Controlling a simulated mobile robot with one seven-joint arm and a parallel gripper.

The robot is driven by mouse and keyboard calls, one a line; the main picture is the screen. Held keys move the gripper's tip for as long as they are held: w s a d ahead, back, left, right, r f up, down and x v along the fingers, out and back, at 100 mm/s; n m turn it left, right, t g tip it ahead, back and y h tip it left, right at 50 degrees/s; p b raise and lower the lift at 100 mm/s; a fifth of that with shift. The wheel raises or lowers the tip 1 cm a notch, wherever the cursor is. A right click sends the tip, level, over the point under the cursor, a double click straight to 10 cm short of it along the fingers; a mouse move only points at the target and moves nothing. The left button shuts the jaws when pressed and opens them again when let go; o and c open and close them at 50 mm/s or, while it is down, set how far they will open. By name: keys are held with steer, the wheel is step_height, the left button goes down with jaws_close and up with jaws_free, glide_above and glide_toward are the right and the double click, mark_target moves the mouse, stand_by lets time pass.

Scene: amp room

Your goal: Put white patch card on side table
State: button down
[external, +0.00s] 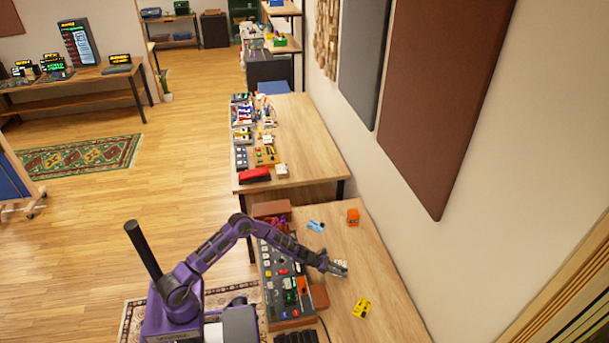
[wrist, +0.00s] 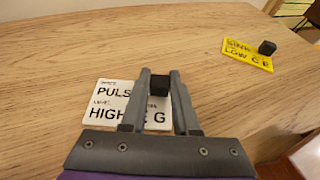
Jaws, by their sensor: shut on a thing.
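The white patch card (wrist: 112,98) shows in the wrist view with black print reading in part "PULS" and "HIGH". A black knob (wrist: 159,85) stands on it. My gripper (wrist: 160,80) is shut on this knob, and its fingers cover part of the card's print. In the external view my gripper (external: 340,268) is low over the near wooden table (external: 372,262), right of the control console. The card is small there and mostly hidden by the gripper. I cannot tell whether the card touches the tabletop.
A yellow card (external: 361,307) with a black knob lies nearby on the same table. The grey console (external: 287,285) stands left of my gripper. A farther table (external: 312,150) carries several devices.

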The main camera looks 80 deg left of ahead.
steer(key=c, duration=0.7)
jaws_free()
steer(key=shift+f, duration=0.1)
steer(key=shift+o, duration=0.2)
steer(key=shift+r, duration=0.2)
steer(key=p+v, duration=0.1)
steer(key=v, duration=1.1)
